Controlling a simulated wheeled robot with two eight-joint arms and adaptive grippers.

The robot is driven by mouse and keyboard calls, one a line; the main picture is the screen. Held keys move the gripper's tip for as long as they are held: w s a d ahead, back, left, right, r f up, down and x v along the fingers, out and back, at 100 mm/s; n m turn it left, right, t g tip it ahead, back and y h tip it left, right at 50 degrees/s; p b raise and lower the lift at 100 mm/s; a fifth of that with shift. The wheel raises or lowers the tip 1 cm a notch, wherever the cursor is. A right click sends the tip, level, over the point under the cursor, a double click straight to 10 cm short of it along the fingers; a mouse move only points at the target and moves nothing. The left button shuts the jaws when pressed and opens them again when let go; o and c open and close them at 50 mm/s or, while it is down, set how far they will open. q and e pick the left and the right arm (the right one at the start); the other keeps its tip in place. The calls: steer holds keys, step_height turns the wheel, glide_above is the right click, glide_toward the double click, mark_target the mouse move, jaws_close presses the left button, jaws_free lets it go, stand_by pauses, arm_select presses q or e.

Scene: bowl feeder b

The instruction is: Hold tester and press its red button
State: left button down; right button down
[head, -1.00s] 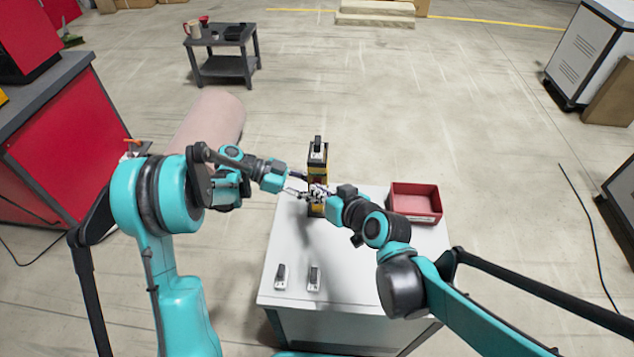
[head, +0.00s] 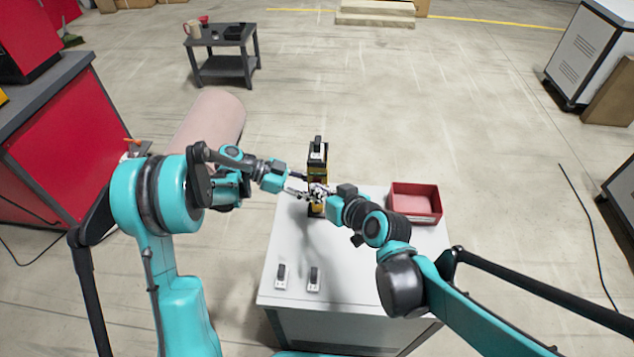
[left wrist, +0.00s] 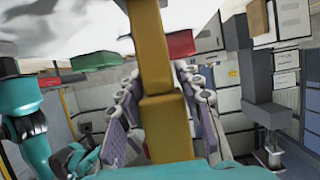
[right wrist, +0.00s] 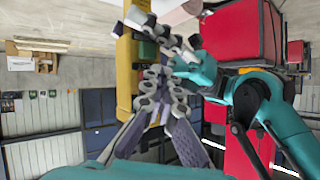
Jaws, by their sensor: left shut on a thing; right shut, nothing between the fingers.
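The tester (head: 317,174) is a yellow and black upright body at the far edge of the white table. My left gripper (head: 306,193) is shut on it from the left. In the left wrist view the tester's yellow body (left wrist: 166,120) stands between the fingers. My right gripper (head: 322,192) is shut and empty, close to the tester. In the right wrist view its fingertips (right wrist: 158,78) are beside the tester's yellow side (right wrist: 124,75), and I cannot tell if they touch. I cannot make out the red button for certain; the grippers hide part of the tester.
A red bin (head: 415,202) stands on the white table (head: 350,270) right of the grippers. Two small grey and black devices, one on the left (head: 281,276) and one on the right (head: 314,279), lie near the front edge. The table between is clear.

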steer(key=shift+s, duration=0.65)
steer(key=shift+s, duration=0.1)
steer(key=s, duration=0.4)
steer(key=shift+s, duration=0.4)
arm_select(q)
steer(key=c, duration=0.9)
jaws_free()
steer(key=v, duration=1.2)
